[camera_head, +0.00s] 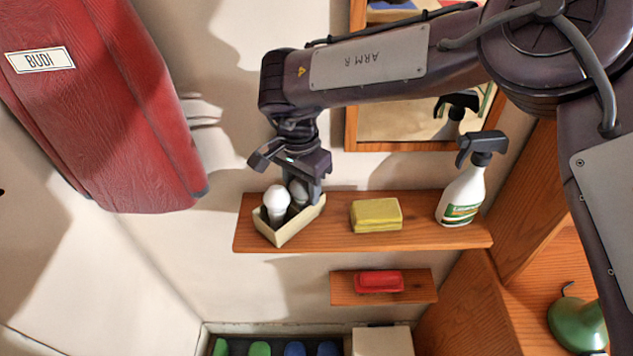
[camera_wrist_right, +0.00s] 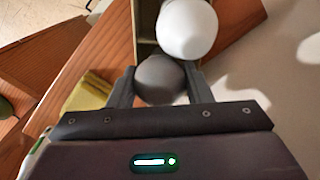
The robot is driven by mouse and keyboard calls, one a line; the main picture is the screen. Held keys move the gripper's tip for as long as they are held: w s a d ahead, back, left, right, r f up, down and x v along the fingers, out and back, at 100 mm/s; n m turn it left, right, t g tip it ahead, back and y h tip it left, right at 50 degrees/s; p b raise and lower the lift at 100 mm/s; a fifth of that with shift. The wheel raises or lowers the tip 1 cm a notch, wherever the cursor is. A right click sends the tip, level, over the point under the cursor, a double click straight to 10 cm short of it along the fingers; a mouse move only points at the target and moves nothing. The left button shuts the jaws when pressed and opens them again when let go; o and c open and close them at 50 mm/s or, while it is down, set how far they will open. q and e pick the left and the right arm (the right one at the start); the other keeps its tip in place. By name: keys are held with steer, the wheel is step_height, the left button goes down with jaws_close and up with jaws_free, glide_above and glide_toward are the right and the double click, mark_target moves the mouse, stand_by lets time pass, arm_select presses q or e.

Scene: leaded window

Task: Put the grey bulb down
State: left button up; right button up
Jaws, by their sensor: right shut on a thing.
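My right gripper (camera_head: 308,194) reaches down over the small cream box (camera_head: 281,236) on the upper wooden shelf. It is shut on the grey bulb (camera_head: 298,190), which stands close beside the white bulb (camera_head: 277,199). In the right wrist view the grey bulb (camera_wrist_right: 160,78) sits between the two fingers, with the white bulb (camera_wrist_right: 187,29) just beyond it. The white bulb's lower part is inside the box. The grey bulb's lower end is hidden, so I cannot tell whether it rests on the box floor. My left gripper is out of view.
The upper shelf (camera_head: 410,238) also holds a yellow sponge (camera_head: 376,215) and a spray bottle (camera_head: 463,195). A lower shelf (camera_head: 345,288) holds a red block-like thing (camera_head: 379,282). A large red padded thing (camera_head: 110,110) hangs at left. A mirror frame (camera_head: 352,120) is behind my right arm.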

steer(key=shift+s+d+f, duration=0.1)
steer(key=shift+s+f, duration=0.1)
steer(key=shift+f, duration=0.3)
steer(key=shift+s+f, duration=0.3)
steer(key=shift+f, duration=0.15)
steer(key=o, duration=1)
steer(key=shift+r, duration=0.45)
steer(key=r, duration=0.1)
steer(key=w+r+b, duration=0.1)
steer(key=r, duration=0.2)
steer(key=shift+w+r+b, duration=0.2)
steer(key=shift+w+b, duration=0.2)
steer(key=r, duration=0.4)
steer(key=s+r, duration=0.1)
steer(key=r, duration=0.2)
steer(key=shift+b, duration=0.3)
steer(key=shift+w+r, duration=0.3)
steer(key=shift+r, duration=0.2)
steer(key=shift+s, duration=0.1)
